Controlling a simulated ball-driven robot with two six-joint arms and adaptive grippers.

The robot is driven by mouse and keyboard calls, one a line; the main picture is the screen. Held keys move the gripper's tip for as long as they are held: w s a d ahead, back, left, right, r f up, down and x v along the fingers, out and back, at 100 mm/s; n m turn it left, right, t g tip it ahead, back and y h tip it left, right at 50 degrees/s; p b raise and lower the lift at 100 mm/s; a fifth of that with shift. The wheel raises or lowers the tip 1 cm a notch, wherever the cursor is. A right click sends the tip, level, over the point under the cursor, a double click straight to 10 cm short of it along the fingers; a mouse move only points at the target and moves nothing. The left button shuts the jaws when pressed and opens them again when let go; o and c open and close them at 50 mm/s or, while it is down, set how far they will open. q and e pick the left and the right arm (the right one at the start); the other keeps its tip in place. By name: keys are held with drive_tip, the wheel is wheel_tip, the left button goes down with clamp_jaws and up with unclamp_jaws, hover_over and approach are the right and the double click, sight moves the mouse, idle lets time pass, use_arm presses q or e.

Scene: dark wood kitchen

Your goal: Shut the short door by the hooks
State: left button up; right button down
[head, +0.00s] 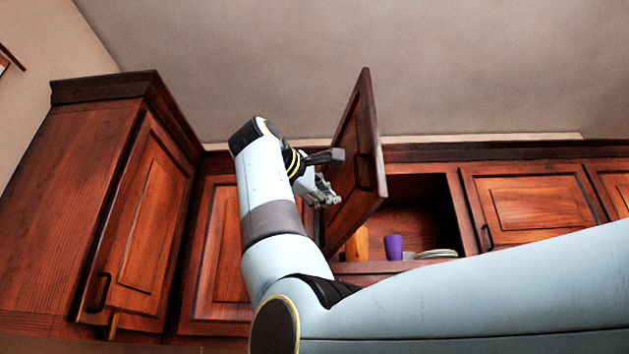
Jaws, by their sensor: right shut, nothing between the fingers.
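The short door (367,138) is a dark reddish wood cabinet door. It stands swung open from the upper cabinet row, sticking out toward me, with a dark handle near its free edge. The cabinet interior (428,200) shows to the right of it. My right gripper (327,196) is shut and empty, just left of the door's panelled face and overlapping it in the picture. I cannot tell whether it touches the door. No hooks can be made out. My left gripper is not in view.
Inside the open cabinet are a purple cup (393,247), a stack of plates (436,254) and a light wooden block (357,245). A shut door (533,203) is on the right, and a tall cabinet (142,222) on the left. My right arm crosses the lower right.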

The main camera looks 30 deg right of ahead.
sight(361, 210)
drive_tip(key=d+p, duration=0.2)
drive_tip(key=d, duration=0.4)
drive_tip(key=shift+w+d, duration=0.1)
drive_tip(key=shift+d, duration=0.05)
